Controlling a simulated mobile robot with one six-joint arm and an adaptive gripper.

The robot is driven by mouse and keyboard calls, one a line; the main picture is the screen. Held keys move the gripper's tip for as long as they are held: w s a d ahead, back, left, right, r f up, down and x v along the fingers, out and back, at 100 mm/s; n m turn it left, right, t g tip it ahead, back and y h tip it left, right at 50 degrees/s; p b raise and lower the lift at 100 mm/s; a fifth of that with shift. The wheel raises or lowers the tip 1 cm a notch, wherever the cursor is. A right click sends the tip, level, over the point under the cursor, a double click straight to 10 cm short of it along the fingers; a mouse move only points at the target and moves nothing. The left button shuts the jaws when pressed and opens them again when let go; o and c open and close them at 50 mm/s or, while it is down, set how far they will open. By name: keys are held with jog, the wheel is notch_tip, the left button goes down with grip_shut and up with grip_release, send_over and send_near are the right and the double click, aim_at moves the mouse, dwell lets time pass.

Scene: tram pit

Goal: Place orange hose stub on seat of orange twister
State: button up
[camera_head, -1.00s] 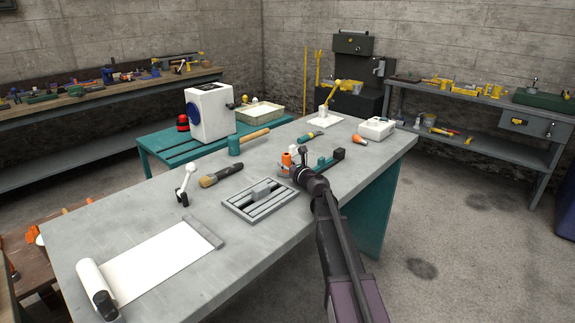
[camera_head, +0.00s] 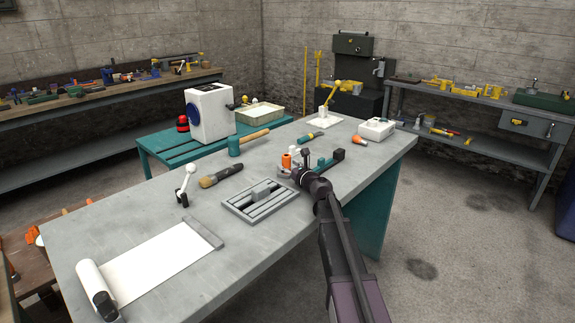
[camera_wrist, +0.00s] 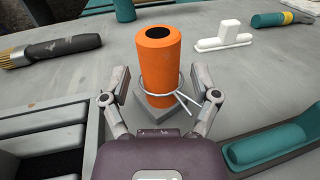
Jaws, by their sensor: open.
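The orange hose stub (camera_wrist: 157,62) is an upright orange cylinder with a dark hole in its top. A thin wire loops around its lower part, with two ends sticking out to the right. It stands on a small grey square block (camera_wrist: 152,113), which may be the seat; I cannot make out the rest of the twister. In the head view the stub (camera_head: 286,160) is small, near the bench's right side. My gripper (camera_wrist: 160,98) is open, with one finger on each side of the stub and visible gaps between. It also shows in the head view (camera_head: 298,171), partly hiding the block.
A teal holder (camera_wrist: 268,148) is close at right, and a slatted grey fixture (camera_head: 260,200) at left. A white T-shaped piece (camera_wrist: 226,36) and a brush (camera_head: 221,176) lie beyond on the grey bench (camera_head: 150,205). The bench's near left has a paper roll (camera_head: 97,290).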

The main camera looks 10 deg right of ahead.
jog(key=v, duration=1)
jog(key=shift+s+d, duration=0.1)
jog(key=shift+s, duration=0.2)
